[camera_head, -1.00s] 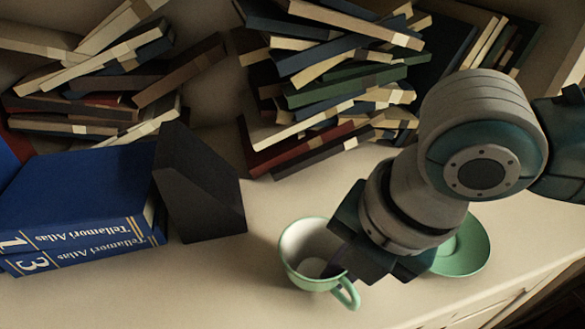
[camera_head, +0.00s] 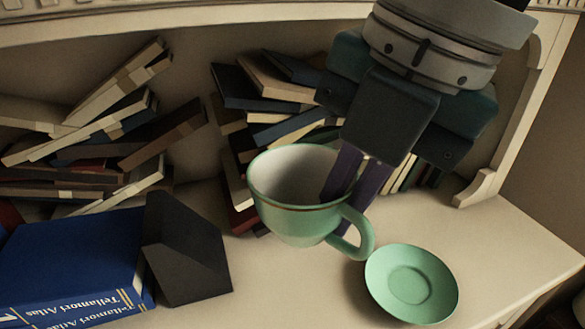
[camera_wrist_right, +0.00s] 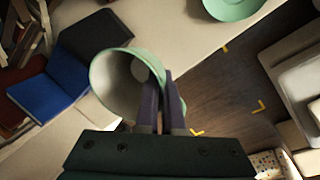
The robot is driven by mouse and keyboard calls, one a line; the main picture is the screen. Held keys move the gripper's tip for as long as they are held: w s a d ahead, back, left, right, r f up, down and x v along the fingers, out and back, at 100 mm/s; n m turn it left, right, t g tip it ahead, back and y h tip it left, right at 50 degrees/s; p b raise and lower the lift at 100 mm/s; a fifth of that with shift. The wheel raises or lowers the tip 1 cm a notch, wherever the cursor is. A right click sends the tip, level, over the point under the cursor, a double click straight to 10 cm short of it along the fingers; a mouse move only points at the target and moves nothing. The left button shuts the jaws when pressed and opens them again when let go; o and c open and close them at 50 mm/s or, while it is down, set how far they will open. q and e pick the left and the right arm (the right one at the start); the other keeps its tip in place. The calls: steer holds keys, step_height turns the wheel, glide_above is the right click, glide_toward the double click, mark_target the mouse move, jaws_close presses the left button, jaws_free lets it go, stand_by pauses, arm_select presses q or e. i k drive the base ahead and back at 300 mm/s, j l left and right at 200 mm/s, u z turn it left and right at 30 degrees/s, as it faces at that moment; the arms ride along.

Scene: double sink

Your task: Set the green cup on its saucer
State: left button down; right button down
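The green cup (camera_head: 290,222) has a pale inside and hangs above the shelf top, its handle to the right. My right gripper (camera_head: 345,205) is shut on the cup's rim near the handle, one finger inside and one outside. In the right wrist view the cup (camera_wrist_right: 112,101) sits at the left of the fingers (camera_wrist_right: 165,88). The green saucer (camera_head: 433,292) lies empty on the shelf, to the right of and below the cup in the head view. It also shows at the top of the wrist view (camera_wrist_right: 232,5). My left gripper is not in view.
Blue atlas volumes (camera_head: 70,262) and a dark bookend (camera_head: 187,250) stand at the left. Piles of books (camera_head: 95,135) lie along the back. The shelf top (camera_head: 290,295) is bare left of the saucer; its front edge runs along the lower right.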

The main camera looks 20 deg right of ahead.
mark_target(418, 294)
steer(key=z, duration=1.2)
steer(key=i+l+u, duration=0.1)
steer(key=l+u, duration=0.15)
steer(key=u, duration=0.15)
steer(key=l+u, duration=0.25)
steer(key=u, duration=0.15)
steer(key=l+u, duration=0.25)
steer(key=u, duration=0.15)
steer(key=i+l, duration=0.05)
